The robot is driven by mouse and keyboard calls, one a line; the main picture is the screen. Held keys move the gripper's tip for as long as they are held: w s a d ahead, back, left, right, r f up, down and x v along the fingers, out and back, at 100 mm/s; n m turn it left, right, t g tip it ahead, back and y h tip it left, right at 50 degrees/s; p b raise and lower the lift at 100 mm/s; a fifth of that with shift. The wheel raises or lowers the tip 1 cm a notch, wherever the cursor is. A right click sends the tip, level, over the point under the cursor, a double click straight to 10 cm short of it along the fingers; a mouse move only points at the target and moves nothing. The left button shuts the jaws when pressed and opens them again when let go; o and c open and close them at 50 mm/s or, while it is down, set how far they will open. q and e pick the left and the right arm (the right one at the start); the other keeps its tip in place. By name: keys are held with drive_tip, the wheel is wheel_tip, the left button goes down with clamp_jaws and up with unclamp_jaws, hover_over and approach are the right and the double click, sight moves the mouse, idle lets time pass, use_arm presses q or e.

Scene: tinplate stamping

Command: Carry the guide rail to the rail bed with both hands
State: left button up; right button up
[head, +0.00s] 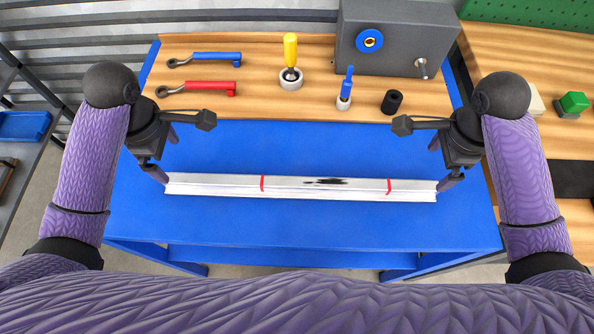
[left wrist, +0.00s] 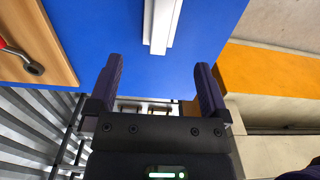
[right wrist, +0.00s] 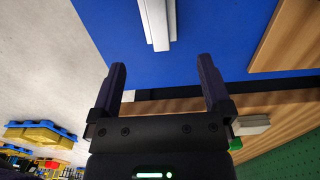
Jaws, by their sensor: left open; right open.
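The guide rail (head: 225,187) is a long silver-white bar with two red bands and a dark smudge right of its middle. It lies across the blue bench top. My left gripper (head: 164,155) is open at its left end; the left wrist view shows the rail end (left wrist: 157,40) just beyond the fingertips, not gripped. My right gripper (head: 442,163) is open at its right end; the right wrist view shows that end (right wrist: 156,25) also just beyond the fingertips, between their lines. I cannot identify the rail bed in these views.
On the wooden shelf at the back are a blue-handled tool (head: 215,57), a red-handled tool (head: 205,87), a yellow-handled tool (head: 290,48), a small blue tool (head: 347,84), a black cylinder (head: 391,102) and a grey box (head: 397,35). The blue bench top (head: 300,228) is clear around the rail.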

sight(184, 178)
use_arm(q)
drive_tip(key=shift+s, duration=0.15)
use_arm(e)
drive_tip(key=shift+s, duration=0.1)
use_arm(q)
wheel_tip(184, 178, down, 10)
use_arm(e)
wheel_tip(184, 178, down, 10)
drive_tip(key=shift+r, duration=0.1)
use_arm(q)
clamp_jaws()
use_arm(e)
clamp_jaws()
use_arm(q)
drive_tip(key=shift+r, duration=0.1)
